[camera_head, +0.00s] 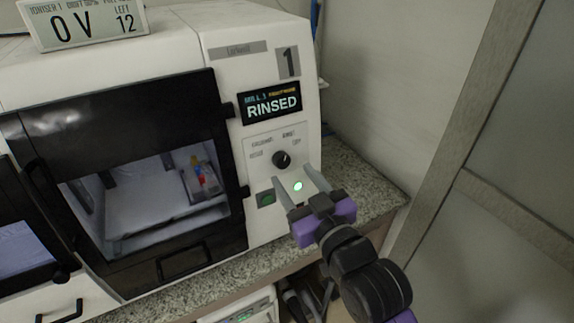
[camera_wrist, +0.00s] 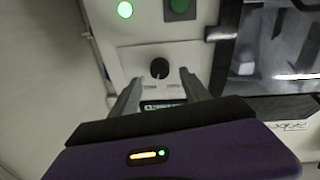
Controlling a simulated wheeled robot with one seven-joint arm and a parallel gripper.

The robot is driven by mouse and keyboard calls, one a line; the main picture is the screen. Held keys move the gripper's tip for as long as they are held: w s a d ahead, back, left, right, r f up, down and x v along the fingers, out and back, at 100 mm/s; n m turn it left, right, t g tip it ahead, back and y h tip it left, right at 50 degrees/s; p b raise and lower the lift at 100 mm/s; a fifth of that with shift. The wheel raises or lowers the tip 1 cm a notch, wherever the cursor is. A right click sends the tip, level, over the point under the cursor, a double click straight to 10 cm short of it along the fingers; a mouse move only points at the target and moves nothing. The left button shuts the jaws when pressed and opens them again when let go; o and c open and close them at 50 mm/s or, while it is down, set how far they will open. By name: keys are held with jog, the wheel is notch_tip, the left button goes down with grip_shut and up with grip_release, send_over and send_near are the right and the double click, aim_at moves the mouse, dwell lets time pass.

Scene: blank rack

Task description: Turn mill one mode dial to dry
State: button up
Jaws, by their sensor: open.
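Mill one (camera_head: 222,52) is a white machine with a large "1" on its front and a display (camera_head: 270,103) reading "RINSED". Its mode dial (camera_head: 282,159) is a small round black knob on the control panel, with small labels around it that I cannot read fully. My gripper (camera_head: 298,182), with grey fingers and a purple body, is in front of the panel just below the dial. In the wrist view the dial (camera_wrist: 159,68) lies just beyond and between the open fingertips (camera_wrist: 160,80). The gripper is open and empty. I cannot tell whether a finger touches the panel.
A lit green light (camera_head: 298,186) and a dark green button (camera_head: 266,199) sit below the dial. A black-framed window door (camera_head: 150,190) is to the left. The granite counter (camera_head: 365,190) has bare room at the right. An ioniser display (camera_head: 85,22) stands on top.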

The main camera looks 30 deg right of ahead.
aim_at(283, 163)
jog(key=shift+w+d+p, duration=0.15)
jog(key=shift+w+p, duration=0.15)
jog(key=shift+w, duration=1.85)
jog(key=shift+c, duration=0.2)
grip_shut()
jog(key=shift+r+m, duration=0.1)
jog(key=shift+m, duration=0.4)
jog(key=m+p, duration=0.1)
jog(key=m, duration=0.2)
jog(key=shift+h, duration=0.3)
jog(key=shift+m+g+h, duration=0.3)
jog(key=shift+m+g, duration=0.2)
jog(key=shift+m, duration=1.9)
